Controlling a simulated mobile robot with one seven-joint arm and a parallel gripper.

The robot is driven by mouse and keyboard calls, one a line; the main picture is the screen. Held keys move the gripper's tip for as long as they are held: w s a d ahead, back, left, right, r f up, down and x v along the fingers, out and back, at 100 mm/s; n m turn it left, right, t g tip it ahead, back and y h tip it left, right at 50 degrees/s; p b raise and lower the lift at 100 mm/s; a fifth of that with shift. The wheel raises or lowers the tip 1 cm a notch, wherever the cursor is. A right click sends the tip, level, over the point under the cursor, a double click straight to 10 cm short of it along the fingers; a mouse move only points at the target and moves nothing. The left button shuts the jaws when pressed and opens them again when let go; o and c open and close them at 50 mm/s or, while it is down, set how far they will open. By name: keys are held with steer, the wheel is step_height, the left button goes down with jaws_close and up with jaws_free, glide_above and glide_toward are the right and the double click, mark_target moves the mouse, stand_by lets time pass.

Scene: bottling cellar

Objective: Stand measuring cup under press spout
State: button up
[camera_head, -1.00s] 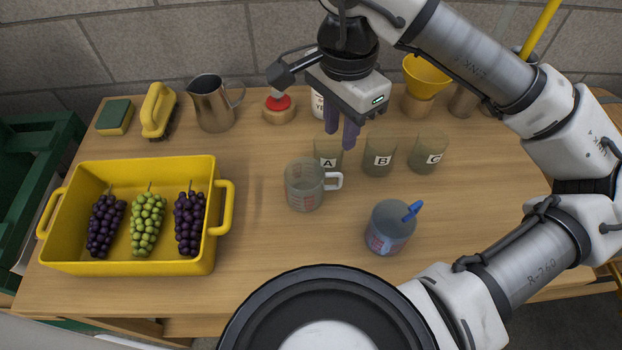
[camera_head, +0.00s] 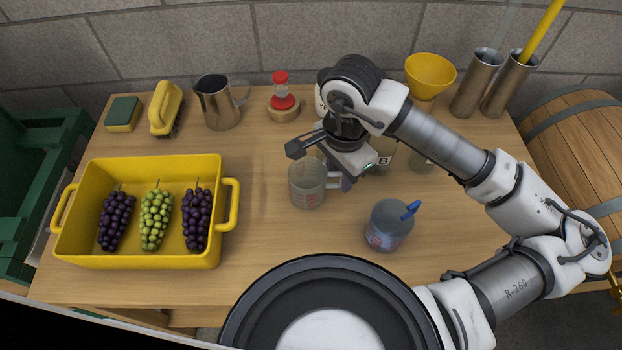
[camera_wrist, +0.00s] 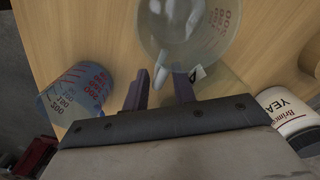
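A clear measuring cup (camera_head: 306,186) with red markings stands upright mid-table, its handle to the right. It also shows at the top of the wrist view (camera_wrist: 213,42). My gripper (camera_head: 345,182) is low on the handle side. In the wrist view, its two dark fingers (camera_wrist: 160,92) are apart, with the handle (camera_wrist: 163,72) at the gap between their tips. I cannot tell whether they touch it. A second, blue-tinted measuring cup (camera_head: 386,228) with a blue handle stands nearer; it also shows in the wrist view (camera_wrist: 78,92). I cannot make out a press or spout.
A yellow crate (camera_head: 140,258) with grape bunches stands at left. Labelled cups, one marked B (camera_head: 384,152), and a yeast tin (camera_wrist: 288,110) are close behind my gripper. A steel jug (camera_head: 217,103) stands behind. The table between crate and clear cup is free.

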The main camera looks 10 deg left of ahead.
steer(key=shift+f, duration=0.5)
jaws_close()
steer(key=shift+r, duration=0.15)
step_height(320, 180, up, 20)
steer(key=b, duration=0.2)
